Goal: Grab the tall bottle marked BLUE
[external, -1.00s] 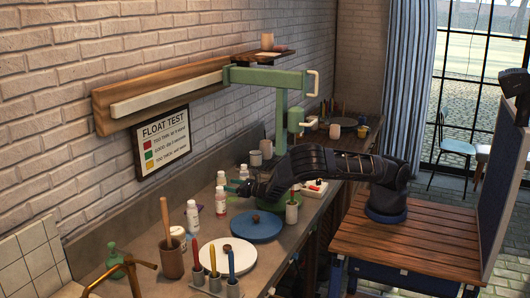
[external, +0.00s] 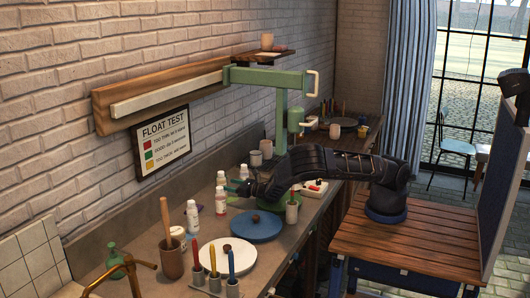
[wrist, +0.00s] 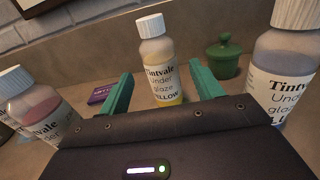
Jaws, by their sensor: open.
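My gripper (wrist: 160,85) is open, with its two green fingers apart in the wrist view. A white-capped bottle labelled YELLOW (wrist: 160,60) stands upright ahead, between the fingertips in the picture; they do not visibly touch it. A larger-looking bottle with grey-blue contents (wrist: 285,75) stands at the right edge, right of the fingers; its colour word is partly hidden, with letters like "LU" showing. A bottle with pinkish-red contents (wrist: 32,108) is at the left. In the external view, my gripper (external: 234,187) is low among small white bottles (external: 220,202) whose labels are too small to read.
A green lidded pot (wrist: 223,55) stands behind, and a small purple block (wrist: 102,93) lies at left. The wall lies beyond the bottles.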

